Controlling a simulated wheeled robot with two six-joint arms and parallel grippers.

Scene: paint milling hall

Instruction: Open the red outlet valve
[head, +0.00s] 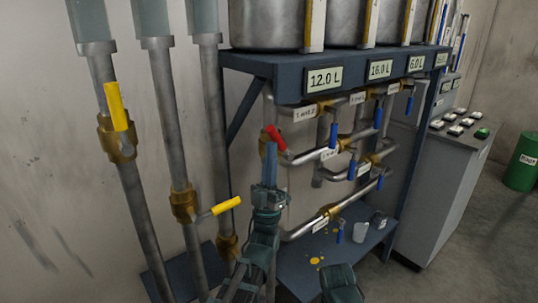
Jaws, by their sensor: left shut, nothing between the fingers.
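The red outlet valve handle (275,137) sits on the pipework left of the blue-handled valves, just below the blue tank stand. It is tilted, its free end up and to the left. My left gripper (270,150) points upward with its fingers closed and empty. Its tips are just below the red handle in the picture and overlap the pipe behind. I cannot tell whether they touch the handle. The gripper hides part of the valve body and the pipe under it. Part of my right arm shows at the bottom edge, but its fingers do not.
Several blue-handled valves (333,135) crowd the pipes to the right. Yellow-handled valves (116,106) sit on upright pipes at left. A low blue shelf (300,270) holds a light cup (360,231) and yellow spills. A grey control cabinet (440,190) and green drum (523,165) stand right.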

